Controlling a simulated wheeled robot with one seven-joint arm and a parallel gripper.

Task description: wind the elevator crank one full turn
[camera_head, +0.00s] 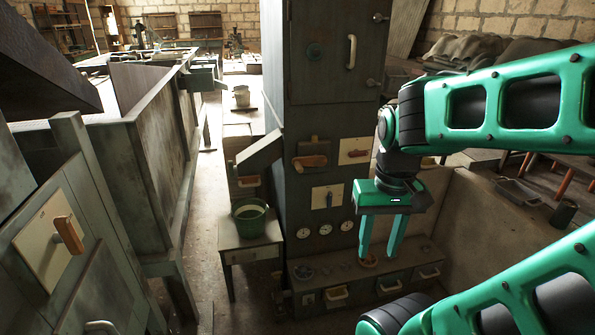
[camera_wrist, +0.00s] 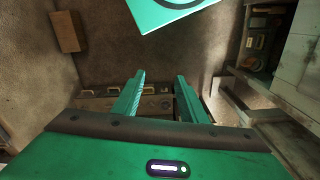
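The tall dark cabinet (camera_head: 335,90) stands in the middle of the head view. A wooden-handled crank (camera_head: 310,161) sits on its front. A second wooden handle (camera_head: 68,234) is on a cream plate at the far left. I cannot tell for sure which is the elevator crank. My gripper (camera_head: 381,252) points down in front of the cabinet's lower right, to the right of and below the cabinet's crank, apart from it. Its two fingers are apart with nothing between them, as the wrist view (camera_wrist: 157,95) also shows. No crank is clear in the wrist view.
A green bucket (camera_head: 249,215) stands on a small table (camera_head: 250,250) left of the cabinet, below a sloping chute (camera_head: 261,154). Round gauges (camera_head: 325,229) and a low drawer ledge (camera_head: 345,284) are at the cabinet's foot. A clear aisle (camera_head: 205,220) runs left of the table.

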